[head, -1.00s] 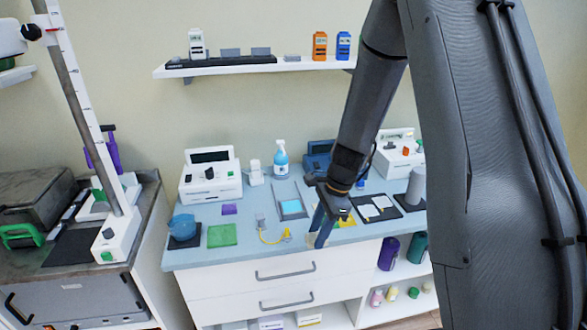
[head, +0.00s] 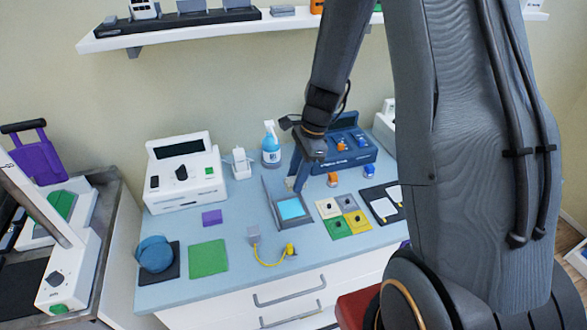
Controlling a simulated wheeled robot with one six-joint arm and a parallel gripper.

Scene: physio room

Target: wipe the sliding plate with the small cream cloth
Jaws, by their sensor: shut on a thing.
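The sliding plate (head: 272,205) is a grey slab with a bright cyan panel, lying on the blue counter in the middle of the head view. My gripper (head: 297,186) points down at the plate's upper right part. It is shut on the small cream cloth (head: 291,183), which shows only as a pale bit at the fingertips. The fingers and arm hide most of the cloth. I cannot tell whether the cloth touches the plate.
A spray bottle (head: 271,145) and a blue device (head: 345,150) stand behind. Coloured squares (head: 336,228) and a black mat (head: 371,193) lie to the right. A yellow cable (head: 262,262), green pad (head: 208,259) and blue bowl (head: 154,253) are in front and left. A shelf (head: 185,32) hangs above.

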